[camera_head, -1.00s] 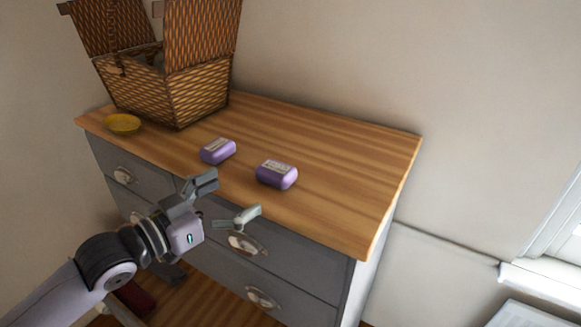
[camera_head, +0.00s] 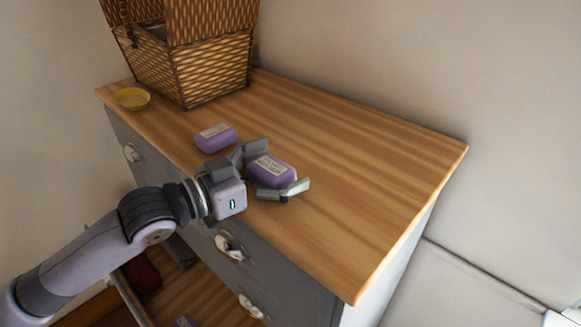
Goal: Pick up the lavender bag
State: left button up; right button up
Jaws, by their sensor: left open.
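Two small purple bags with pale labels lie on the wooden top of the dresser. The nearer, right-hand lavender bag (camera_head: 271,173) lies between the fingers of my left gripper (camera_head: 282,168). The gripper is open, with one finger on the bag's far left side and the other along its near right side. I cannot tell whether either finger touches it. The other lavender bag (camera_head: 215,138) lies just left of the gripper, apart from it. My right gripper is not in view.
A wicker basket (camera_head: 195,70) with raised lids stands at the back left of the dresser top (camera_head: 360,170). A yellow dish (camera_head: 132,98) sits beside it near the left edge. The right part of the top is clear. Drawer handles (camera_head: 229,247) stick out in front.

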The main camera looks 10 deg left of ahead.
pick_arm(q)
jog(key=shift+s+a+r, duration=0.1)
jog(key=shift+s+a, duration=0.05)
jog(key=shift+v, duration=1.05)
jog(key=shift+c, duration=1.1)
jog(key=shift+r, duration=0.1)
jog(key=shift+c, duration=1.3)
jog(key=shift+w+d, duration=0.3)
jog(key=shift+d, duration=0.1)
jog(key=shift+c, duration=1.3)
jog(key=shift+s+a, duration=0.1)
jog(key=shift+a, duration=0.05)
jog(key=c, duration=0.3)
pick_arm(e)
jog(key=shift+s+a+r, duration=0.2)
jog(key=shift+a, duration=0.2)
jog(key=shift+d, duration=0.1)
pick_arm(q)
jog(key=shift+r, duration=0.1)
